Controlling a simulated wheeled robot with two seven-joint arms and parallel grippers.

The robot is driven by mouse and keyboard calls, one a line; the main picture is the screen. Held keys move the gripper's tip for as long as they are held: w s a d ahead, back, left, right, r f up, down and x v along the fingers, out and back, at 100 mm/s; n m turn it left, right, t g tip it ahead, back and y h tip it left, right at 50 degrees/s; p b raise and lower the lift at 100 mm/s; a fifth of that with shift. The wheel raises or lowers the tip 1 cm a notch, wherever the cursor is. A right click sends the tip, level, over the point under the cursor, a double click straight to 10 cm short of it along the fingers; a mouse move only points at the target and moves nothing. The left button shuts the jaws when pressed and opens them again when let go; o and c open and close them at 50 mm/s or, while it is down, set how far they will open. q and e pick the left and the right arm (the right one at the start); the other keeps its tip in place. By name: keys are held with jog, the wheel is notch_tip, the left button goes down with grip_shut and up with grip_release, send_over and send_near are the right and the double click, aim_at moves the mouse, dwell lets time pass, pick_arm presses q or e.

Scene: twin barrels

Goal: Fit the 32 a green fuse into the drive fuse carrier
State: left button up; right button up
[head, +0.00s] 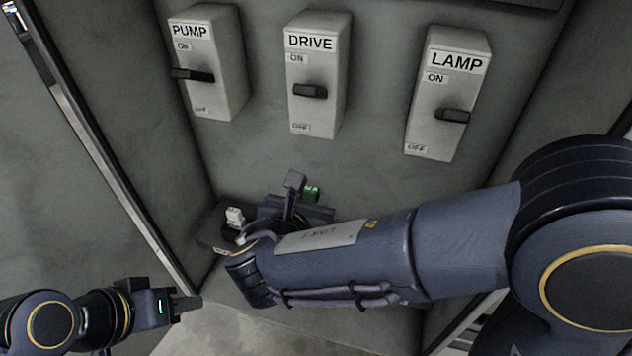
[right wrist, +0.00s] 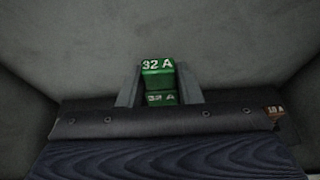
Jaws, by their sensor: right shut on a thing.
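The green fuse (right wrist: 158,75), marked 32 A, sits between the two grey fingers of my right gripper (right wrist: 159,88) in the right wrist view. The gripper is shut on it. I cannot make out the drive fuse carrier; my right arm covers much of that area. My left gripper (head: 187,304) is low at the left, away from the fuse; I cannot tell its jaw state.
The PUMP box (head: 208,65) and LAMP box (head: 448,95) flank the DRIVE box on the grey back wall. A white fuse-like piece (head: 235,216) sits on a dark holder (head: 213,232). A brown labelled piece (right wrist: 276,112) shows at right in the wrist view. Side walls enclose the space.

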jog(key=shift+s, duration=0.15)
jog(key=shift+s+a+f+b, duration=0.1)
jog(key=shift+f+b, duration=1.1)
jog(key=shift+f, duration=0.25)
jog(key=shift+s+f+b, duration=0.1)
jog(key=shift+f+b, duration=1.05)
jog(key=shift+f, duration=0.25)
jog(key=shift+f+b, duration=2.2)
jog(key=shift+f, duration=0.65)
jog(key=o, duration=1.1)
jog(key=shift+r, duration=0.1)
